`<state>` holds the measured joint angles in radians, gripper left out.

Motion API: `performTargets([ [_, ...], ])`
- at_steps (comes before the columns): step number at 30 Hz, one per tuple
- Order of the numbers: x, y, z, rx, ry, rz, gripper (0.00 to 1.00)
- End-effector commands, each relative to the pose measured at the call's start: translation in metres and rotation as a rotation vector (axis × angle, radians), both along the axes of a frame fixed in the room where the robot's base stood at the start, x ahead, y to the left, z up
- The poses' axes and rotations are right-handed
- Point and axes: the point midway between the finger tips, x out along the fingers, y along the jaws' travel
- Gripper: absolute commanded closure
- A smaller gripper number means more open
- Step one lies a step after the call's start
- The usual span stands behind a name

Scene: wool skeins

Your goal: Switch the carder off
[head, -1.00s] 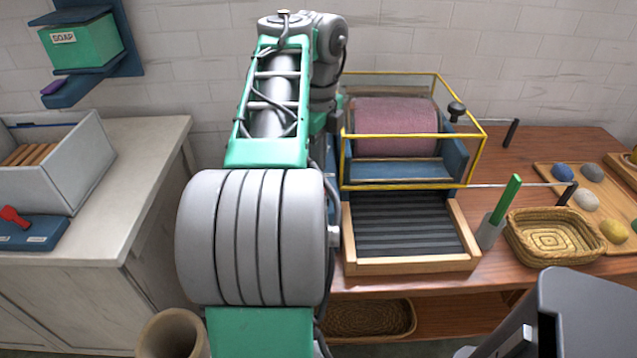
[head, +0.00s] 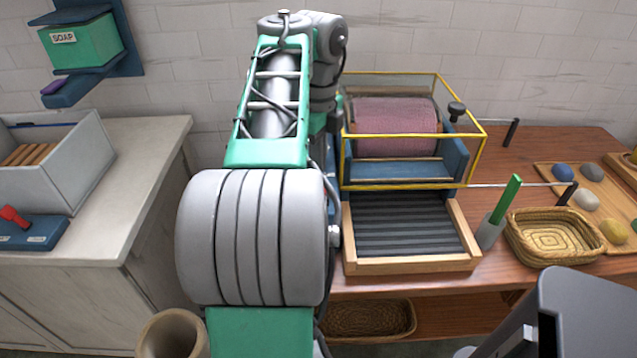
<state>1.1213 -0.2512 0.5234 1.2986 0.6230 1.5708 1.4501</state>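The carder (head: 405,171) stands on the wooden table, right of my arm. It has a blue body, a drum (head: 395,126) covered in pink wool, a yellow-edged guard around it, a black knob (head: 456,110) and a dark ridged feed tray (head: 405,225) in front. A blue box with a red lever (head: 12,215) sits on the pale counter at the far left; its labels are too small to read, and I cannot tell what it controls. My gripper is not visible; my arm rises through the middle and hides the carder's left edge.
A grey box (head: 75,165) stands on the counter at left, below a shelf with a green soap box (head: 85,45). Right of the carder are a green-handled tool in a grey holder (head: 490,232), a wicker basket (head: 550,261) and a board with coloured balls (head: 550,172).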

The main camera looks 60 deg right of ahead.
Motion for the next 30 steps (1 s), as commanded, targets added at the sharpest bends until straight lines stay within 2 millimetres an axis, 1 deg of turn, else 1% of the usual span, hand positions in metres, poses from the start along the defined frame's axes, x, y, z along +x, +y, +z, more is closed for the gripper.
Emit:
performTargets([
  [30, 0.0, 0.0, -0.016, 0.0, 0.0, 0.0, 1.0],
])
